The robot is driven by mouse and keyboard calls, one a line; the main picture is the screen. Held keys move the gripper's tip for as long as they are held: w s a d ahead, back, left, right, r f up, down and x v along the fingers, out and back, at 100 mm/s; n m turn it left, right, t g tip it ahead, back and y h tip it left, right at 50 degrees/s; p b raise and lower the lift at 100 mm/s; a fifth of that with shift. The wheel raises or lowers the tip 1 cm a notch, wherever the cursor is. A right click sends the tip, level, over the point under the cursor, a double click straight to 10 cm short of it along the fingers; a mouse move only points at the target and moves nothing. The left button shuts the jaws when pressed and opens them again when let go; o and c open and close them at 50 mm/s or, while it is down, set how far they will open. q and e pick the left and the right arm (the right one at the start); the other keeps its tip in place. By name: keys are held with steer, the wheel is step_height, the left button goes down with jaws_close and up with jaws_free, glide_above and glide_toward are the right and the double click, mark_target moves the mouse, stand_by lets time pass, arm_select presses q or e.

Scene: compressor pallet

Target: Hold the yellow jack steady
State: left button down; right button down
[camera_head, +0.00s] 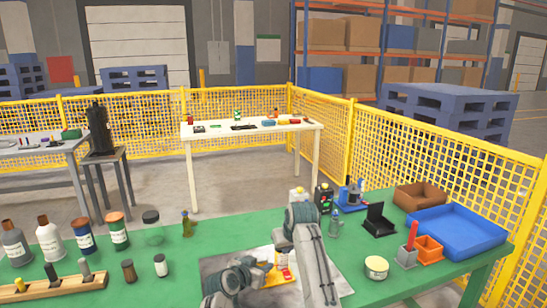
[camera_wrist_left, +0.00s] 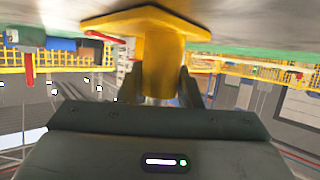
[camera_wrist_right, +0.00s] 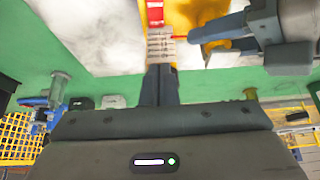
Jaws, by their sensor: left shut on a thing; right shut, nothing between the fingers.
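The yellow jack (camera_wrist_left: 162,62) has a wide flat base and a round body. It fills the upper middle of the left wrist view and also shows in the right wrist view (camera_wrist_right: 200,12). My left gripper (camera_wrist_left: 160,88) is shut on its round body, one finger on each side. In the head view the jack is partly hidden by my arms. My right gripper (camera_wrist_right: 161,72) is shut and empty. A small red and white ribbed piece (camera_wrist_right: 159,42) lies just beyond its fingertips; I cannot tell whether they touch.
A pale stained sheet (camera_head: 219,264) lies under the work on the green table (camera_head: 350,258). Bottles (camera_head: 50,240) and a wooden rack (camera_head: 55,286) stand left. A blue tray (camera_head: 457,232), a brown bin (camera_head: 420,196), an orange bin (camera_head: 429,249) and a round tin (camera_head: 376,267) are right.

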steer(key=shift+s+a, duration=0.1)
steer(key=shift+a, duration=0.65)
steer(key=shift+s, duration=0.1)
step_height(320, 180, up, 6)
steer(key=shift+s, duration=0.3)
stand_by(0.6)
steer(key=w+d+f, duration=0.1)
steer(key=d+f, duration=0.2)
steer(key=f, duration=0.3)
steer(key=shift+w, duration=0.15)
stand_by(0.5)
